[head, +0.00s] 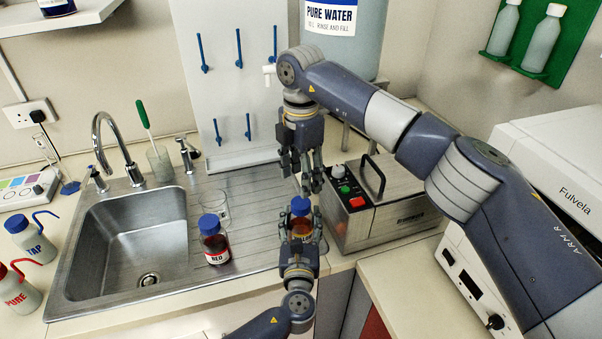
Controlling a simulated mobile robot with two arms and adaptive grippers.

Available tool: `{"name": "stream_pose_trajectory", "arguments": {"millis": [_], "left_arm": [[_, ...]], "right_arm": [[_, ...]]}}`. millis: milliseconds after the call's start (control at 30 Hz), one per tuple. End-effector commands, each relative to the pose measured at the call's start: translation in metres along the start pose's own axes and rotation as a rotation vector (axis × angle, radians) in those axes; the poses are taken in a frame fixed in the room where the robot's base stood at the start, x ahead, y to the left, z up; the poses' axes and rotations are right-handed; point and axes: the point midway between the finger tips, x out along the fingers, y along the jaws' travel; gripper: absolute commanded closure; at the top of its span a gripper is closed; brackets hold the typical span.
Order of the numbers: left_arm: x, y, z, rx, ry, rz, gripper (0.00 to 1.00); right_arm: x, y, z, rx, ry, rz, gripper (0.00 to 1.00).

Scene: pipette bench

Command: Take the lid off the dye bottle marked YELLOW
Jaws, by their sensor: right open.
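A bottle with a blue lid (300,204) and an orange-tinted body stands at the right front of the steel drainboard. Its label is mostly hidden by my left gripper, so I cannot read it. My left gripper (302,228) comes up from the front with its fingers around the bottle's body, and looks shut on it. My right gripper (309,182) points down just above the blue lid, open and empty. Its fingertips look close to the lid, but I cannot tell whether they touch. The lid sits on the bottle.
A bottle marked RED (216,250) with a blue lid stands to the left, with a clear beaker (214,198) behind it. The sink (130,240) lies further left. A steel device with a handle (390,218) stands close on the right. A white pegboard (225,90) rises behind.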

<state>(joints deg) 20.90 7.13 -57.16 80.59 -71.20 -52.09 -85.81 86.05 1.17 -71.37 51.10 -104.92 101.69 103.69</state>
Motion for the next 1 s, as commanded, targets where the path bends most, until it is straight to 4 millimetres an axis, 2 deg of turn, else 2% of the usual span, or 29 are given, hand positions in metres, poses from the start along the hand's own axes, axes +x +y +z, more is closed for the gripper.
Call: {"name": "stream_pose_trajectory", "arguments": {"millis": [200, 433, 667, 1000], "left_arm": [[0.000, 0.000, 0.002, -0.001, -0.003, 0.000, 1.00], [0.000, 0.000, 0.002, -0.001, -0.003, 0.000, 1.00], [0.000, 0.000, 0.002, -0.001, -0.003, 0.000, 1.00], [0.000, 0.000, 0.002, -0.001, -0.003, 0.000, 1.00]], "right_arm": [[0.000, 0.000, 0.000, 0.355, 0.001, 0.000, 0.46], [0.000, 0.000, 0.000, 0.604, 0.001, 0.001, 0.46], [0.008, -0.001, 0.000, 0.675, 0.001, -0.001, 0.46], [0.059, -0.001, 0.000, 0.674, 0.000, -0.002, 0.46]]}}
